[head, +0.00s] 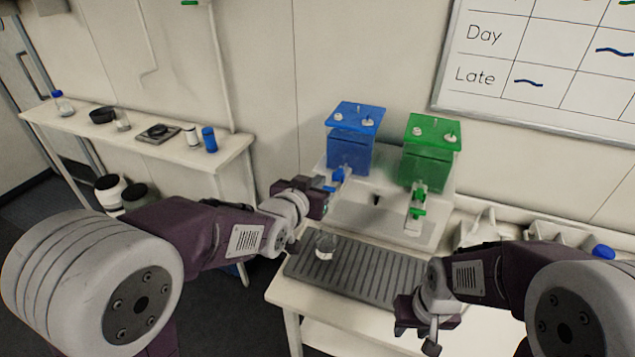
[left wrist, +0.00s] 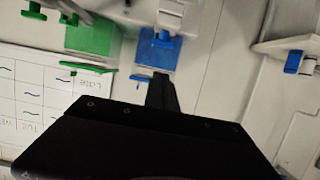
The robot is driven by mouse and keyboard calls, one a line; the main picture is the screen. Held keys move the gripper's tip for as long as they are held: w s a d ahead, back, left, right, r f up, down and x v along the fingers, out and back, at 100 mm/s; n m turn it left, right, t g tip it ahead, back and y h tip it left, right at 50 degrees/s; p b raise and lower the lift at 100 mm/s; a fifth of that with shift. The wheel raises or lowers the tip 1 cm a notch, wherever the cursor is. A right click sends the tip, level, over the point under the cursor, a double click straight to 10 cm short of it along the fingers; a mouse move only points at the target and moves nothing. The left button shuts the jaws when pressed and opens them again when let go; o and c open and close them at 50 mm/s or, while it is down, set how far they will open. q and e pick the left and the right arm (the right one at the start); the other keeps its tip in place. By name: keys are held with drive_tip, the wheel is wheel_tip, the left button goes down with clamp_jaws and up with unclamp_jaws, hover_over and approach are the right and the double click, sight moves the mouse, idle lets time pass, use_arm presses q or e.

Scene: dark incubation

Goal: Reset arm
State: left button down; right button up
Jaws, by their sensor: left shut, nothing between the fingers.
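My left gripper (head: 323,198) is shut and empty in the head view, just in front of the blue dispenser (head: 350,150) and its blue tap (head: 338,175). In the left wrist view its dark finger (left wrist: 162,92) points toward the blue dispenser (left wrist: 157,52). My right gripper (head: 430,335) hangs low at the front right, over the table's front; I cannot tell whether its jaws are open. A glass beaker (head: 326,246) with a little clear liquid stands on the grey ribbed mat (head: 365,270), below and apart from my left gripper.
A green dispenser (head: 430,155) with a green tap stands right of the blue one. A side shelf (head: 230,150) at the left holds bottles and small items. A whiteboard (head: 545,70) hangs on the wall. A bin with a blue-topped item (head: 603,251) is at the right. The mat's right part is clear.

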use_arm(q)
drive_tip(key=s+a+f+n+g+y, duration=0.35)
drive_tip(key=a+f, duration=0.45)
drive_tip(key=a, duration=0.3)
drive_tip(key=s+a+f+g, duration=0.1)
drive_tip(key=s+f+g, duration=0.3)
drive_tip(key=s, duration=0.6)
drive_tip(key=s+a+f+g, duration=0.2)
drive_tip(key=s+f+g, duration=0.3)
drive_tip(key=s+f, duration=0.3)
drive_tip(key=shift+s+y, duration=0.35)
drive_tip(key=shift+s, duration=0.85)
